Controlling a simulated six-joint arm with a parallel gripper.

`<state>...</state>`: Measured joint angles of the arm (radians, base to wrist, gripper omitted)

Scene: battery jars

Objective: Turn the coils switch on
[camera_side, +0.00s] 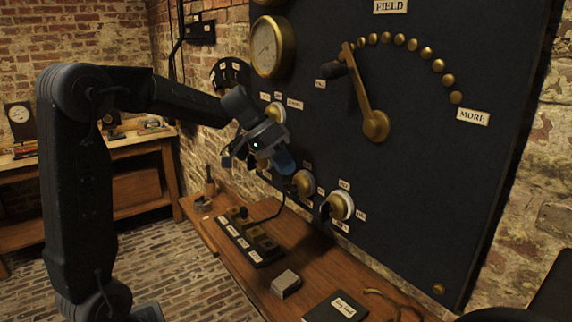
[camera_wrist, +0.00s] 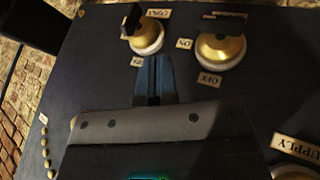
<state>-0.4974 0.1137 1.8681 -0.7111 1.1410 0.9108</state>
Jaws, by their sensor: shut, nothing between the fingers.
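My gripper (camera_side: 286,162) has blue fingers pressed together, empty, in front of the black panel. In the wrist view its fingertips (camera_wrist: 154,62) point at the lower edge of a brass switch (camera_wrist: 148,35) on a white base, with a black handle. A small label (camera_wrist: 158,13) above it seems to read COILS, but it is upside down and blurred. This looks like the rightmost lower switch (camera_side: 341,205) in the side view. A second brass switch (camera_wrist: 220,47) stands to its right, with ON and OFF labels. Contact with either switch cannot be told.
The large FIELD lever (camera_side: 362,92) and its brass studs are higher on the panel (camera_side: 430,190). A brass gauge (camera_side: 270,46) is at upper left. Below, a wooden shelf (camera_side: 330,268) carries a terminal block (camera_side: 248,240), a small box (camera_side: 286,284) and a dark labelled card (camera_side: 336,307).

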